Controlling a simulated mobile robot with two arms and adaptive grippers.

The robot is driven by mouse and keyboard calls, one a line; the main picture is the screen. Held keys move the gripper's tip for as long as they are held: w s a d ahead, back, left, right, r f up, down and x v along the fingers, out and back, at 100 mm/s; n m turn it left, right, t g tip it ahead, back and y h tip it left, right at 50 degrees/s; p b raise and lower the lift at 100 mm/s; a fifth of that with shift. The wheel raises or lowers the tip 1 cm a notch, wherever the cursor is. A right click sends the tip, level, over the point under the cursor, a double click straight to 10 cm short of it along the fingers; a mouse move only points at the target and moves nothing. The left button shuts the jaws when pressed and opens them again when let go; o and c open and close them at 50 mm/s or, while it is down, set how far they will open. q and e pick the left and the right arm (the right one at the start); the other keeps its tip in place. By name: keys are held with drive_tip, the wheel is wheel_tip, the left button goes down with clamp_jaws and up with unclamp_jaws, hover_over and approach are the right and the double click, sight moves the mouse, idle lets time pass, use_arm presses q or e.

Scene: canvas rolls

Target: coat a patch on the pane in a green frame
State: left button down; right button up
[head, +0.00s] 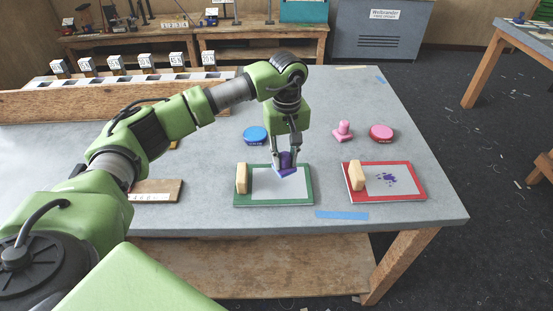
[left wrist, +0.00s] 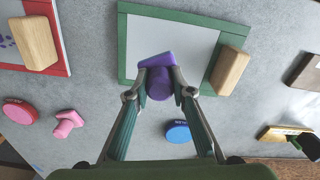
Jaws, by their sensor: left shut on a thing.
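My left gripper (head: 286,152) is shut on a purple stamp-like tool with a flat foot (head: 286,171). The tool also shows between the fingertips in the left wrist view (left wrist: 157,72). It is over the far part of the pane in the green frame (head: 310,198); whether it touches the pane I cannot tell. The visible part of this pane (head: 275,188) is plain pale grey, without marks. A wooden block (head: 241,178) sits on the left side of the green frame. My right gripper is not in view.
A red-framed pane (head: 415,197) with purple spots and a wooden block (head: 356,175) lies to the right. Behind are a blue round pad (head: 255,135), a pink stamp (head: 343,130) and a red round pad (head: 381,132). Blue tape (head: 341,215) marks the grey table's front.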

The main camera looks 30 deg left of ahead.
use_arm(q)
drive_tip(key=shift+w+d+r+b, duration=0.1)
drive_tip(key=shift+w+d+b, duration=0.1)
drive_tip(key=shift+w+d, duration=0.45)
drive_tip(key=shift+w+d+b, duration=0.15)
drive_tip(key=shift+w+d, duration=0.15)
drive_tip(key=shift+d, duration=0.6)
drive_tip(key=shift+w+d+r+b, duration=0.1)
drive_tip(key=shift+w+d+b, duration=0.1)
drive_tip(key=shift+w+d, duration=0.45)
drive_tip(key=s+a+b, duration=0.1)
drive_tip(key=s+a, duration=0.5)
drive_tip(key=a, duration=0.4)
drive_tip(key=shift+s+r, duration=0.3)
drive_tip(key=shift+s, duration=0.05)
drive_tip(key=shift+r, duration=0.1)
drive_tip(key=shift+r+p, duration=1.9)
drive_tip(key=shift+r, duration=1.05)
wheel_tip(320, 180, up, 3)
drive_tip(key=shift+p, duration=0.9)
drive_tip(key=shift+d, duration=0.1)
